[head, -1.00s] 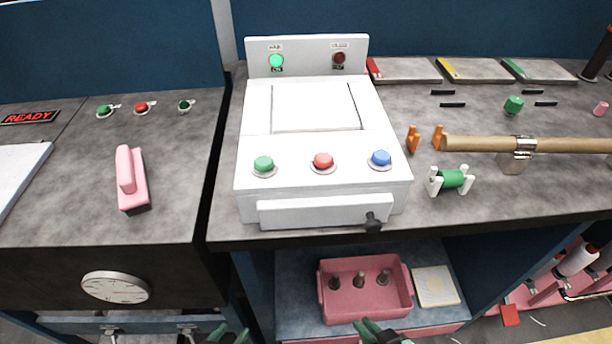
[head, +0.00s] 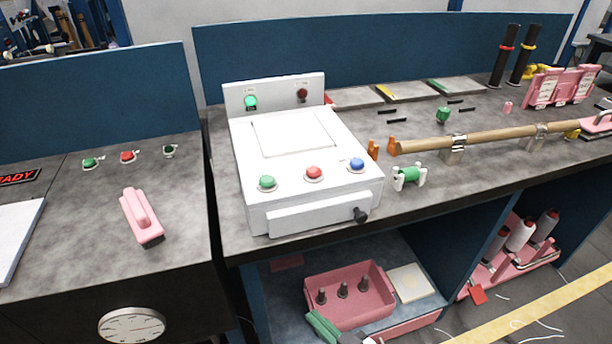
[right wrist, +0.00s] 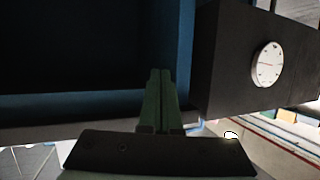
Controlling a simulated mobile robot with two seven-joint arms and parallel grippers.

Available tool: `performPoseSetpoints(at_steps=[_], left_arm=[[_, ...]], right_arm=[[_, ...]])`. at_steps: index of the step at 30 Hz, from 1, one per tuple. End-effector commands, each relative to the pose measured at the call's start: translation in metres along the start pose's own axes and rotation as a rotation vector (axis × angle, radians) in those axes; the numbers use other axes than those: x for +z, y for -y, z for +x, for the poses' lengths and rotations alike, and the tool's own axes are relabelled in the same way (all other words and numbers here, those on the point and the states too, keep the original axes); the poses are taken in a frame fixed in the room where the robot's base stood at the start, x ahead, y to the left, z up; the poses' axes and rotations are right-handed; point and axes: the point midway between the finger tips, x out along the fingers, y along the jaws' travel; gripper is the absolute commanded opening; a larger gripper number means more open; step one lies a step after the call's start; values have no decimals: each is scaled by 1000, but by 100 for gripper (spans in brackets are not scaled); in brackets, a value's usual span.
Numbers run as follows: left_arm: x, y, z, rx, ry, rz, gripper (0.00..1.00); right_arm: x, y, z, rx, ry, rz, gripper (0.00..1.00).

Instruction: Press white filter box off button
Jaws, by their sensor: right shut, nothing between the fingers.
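The white filter box (head: 250,198) stands on the grey worktop in the head view. Its front has a green button (head: 267,183), a red button (head: 314,173) and a blue button (head: 356,165). Its back panel carries a lit green lamp (head: 251,102) and a dark red lamp (head: 302,95). My right gripper (head: 318,322) is low at the bottom of the head view, below and in front of the box. It also shows in the right wrist view (right wrist: 159,76), shut and empty. My left gripper is out of view.
A pink tray (head: 388,291) with several dark pegs sits on the shelf below. A pink handle (head: 140,215) lies on the left worktop. A wooden rod (head: 490,136) and a green spool (head: 409,175) are right of the box. A dial (head: 132,325) is on the left cabinet.

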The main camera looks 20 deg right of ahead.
Motion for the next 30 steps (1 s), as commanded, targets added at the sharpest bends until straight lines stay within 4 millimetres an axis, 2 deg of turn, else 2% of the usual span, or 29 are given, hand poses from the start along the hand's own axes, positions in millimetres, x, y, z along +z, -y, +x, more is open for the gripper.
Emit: performPoseSetpoints(at_steps=[1,3,6,10,12,15,30], left_arm=[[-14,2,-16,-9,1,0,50],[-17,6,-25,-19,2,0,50],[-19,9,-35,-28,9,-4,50],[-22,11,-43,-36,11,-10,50],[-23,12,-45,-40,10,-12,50],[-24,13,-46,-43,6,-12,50],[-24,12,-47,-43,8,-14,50]], right_arm=[[-59,-2,-1,14,-124,-14,0],[-113,-8,-4,49,-274,-32,0],[-175,-20,-14,123,-445,-49,0],[-226,-36,-28,220,-589,-52,0],[-241,-42,-34,259,-633,-53,0],[-252,-48,-39,294,-666,-53,0],[-258,-51,-35,304,-675,-53,0]])
